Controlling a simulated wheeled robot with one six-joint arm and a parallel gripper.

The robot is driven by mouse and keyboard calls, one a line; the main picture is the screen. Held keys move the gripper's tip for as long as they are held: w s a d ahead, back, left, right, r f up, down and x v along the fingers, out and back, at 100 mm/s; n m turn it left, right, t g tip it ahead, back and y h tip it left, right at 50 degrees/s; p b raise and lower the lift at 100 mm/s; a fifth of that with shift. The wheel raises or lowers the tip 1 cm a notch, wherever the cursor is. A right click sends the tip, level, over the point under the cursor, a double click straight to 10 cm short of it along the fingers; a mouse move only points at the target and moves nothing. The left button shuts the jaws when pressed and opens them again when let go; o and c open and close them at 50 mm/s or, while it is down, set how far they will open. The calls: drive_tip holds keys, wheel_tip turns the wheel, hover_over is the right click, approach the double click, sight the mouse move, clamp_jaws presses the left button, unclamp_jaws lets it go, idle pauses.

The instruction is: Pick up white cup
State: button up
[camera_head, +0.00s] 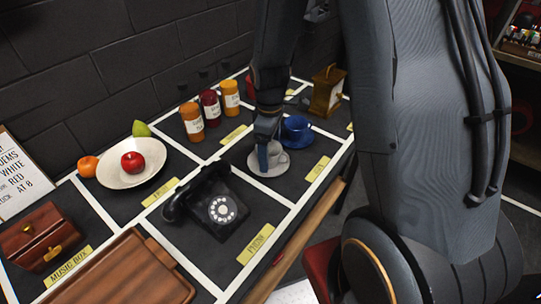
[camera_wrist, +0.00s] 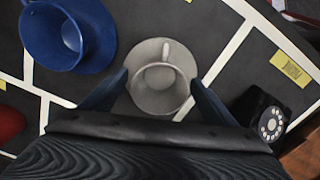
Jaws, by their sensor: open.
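The white cup (camera_wrist: 160,90) stands upright on a white saucer (camera_wrist: 181,55) in the wrist view, its handle pointing away from my gripper. In the head view the cup (camera_head: 272,156) is partly hidden behind my gripper, and its saucer (camera_head: 266,170) shows below it. My gripper (camera_wrist: 157,88) is open, with one finger on each side of the cup. In the head view my gripper (camera_head: 263,150) is low over the cup. I cannot tell whether the fingers touch it.
A blue cup (camera_head: 296,127) on a blue saucer stands close by. A black telephone (camera_head: 212,202) sits on the near side. Several jars (camera_head: 211,107), a plate with a red apple (camera_head: 133,162) and a wooden tray (camera_head: 125,275) share the table.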

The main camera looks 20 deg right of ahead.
drive_tip(key=shift+c, duration=0.5)
drive_tip(key=c, duration=1.1)
drive_tip(key=shift+r, duration=0.15)
